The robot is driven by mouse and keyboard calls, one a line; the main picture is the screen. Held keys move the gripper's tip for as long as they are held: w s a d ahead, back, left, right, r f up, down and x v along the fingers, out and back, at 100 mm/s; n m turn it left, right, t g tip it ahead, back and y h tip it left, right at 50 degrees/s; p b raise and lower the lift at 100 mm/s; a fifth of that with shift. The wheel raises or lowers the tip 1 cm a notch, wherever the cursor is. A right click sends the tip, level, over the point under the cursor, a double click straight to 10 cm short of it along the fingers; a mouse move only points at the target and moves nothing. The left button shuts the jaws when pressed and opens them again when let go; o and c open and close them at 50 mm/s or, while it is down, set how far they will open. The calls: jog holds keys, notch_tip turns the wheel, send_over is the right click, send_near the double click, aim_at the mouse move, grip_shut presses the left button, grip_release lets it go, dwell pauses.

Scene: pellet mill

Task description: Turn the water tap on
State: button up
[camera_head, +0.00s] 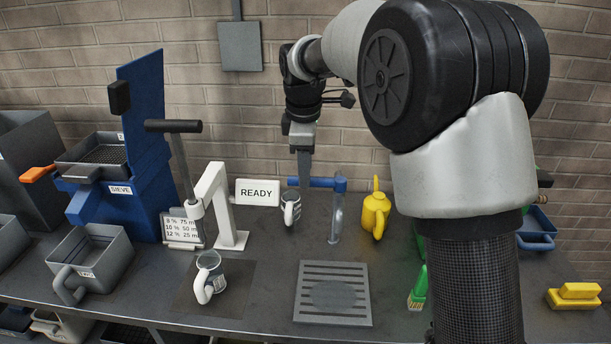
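The water tap appears to be the grey upright post (337,218) with a blue horizontal bar (326,183) at its top, standing at the back of the bench. The bar reaches left from the post. No water stream is visible. My gripper (304,172) points down at the bar's left part, its fingers overlapping the bar in this view. I cannot tell whether they touch it. The fingers show nearly edge-on, so their opening is unclear. A white-handled mug (291,208) stands just below and left of the fingertips.
A slotted grate (333,313) lies in front of the post. A yellow can (375,214) stands to its right. A white stand with a READY sign (257,192) and another mug (209,276) are left. My arm hides part of the right side.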

jog(key=shift+w+f, duration=0.2)
jog(key=shift+f, duration=0.85)
grip_shut()
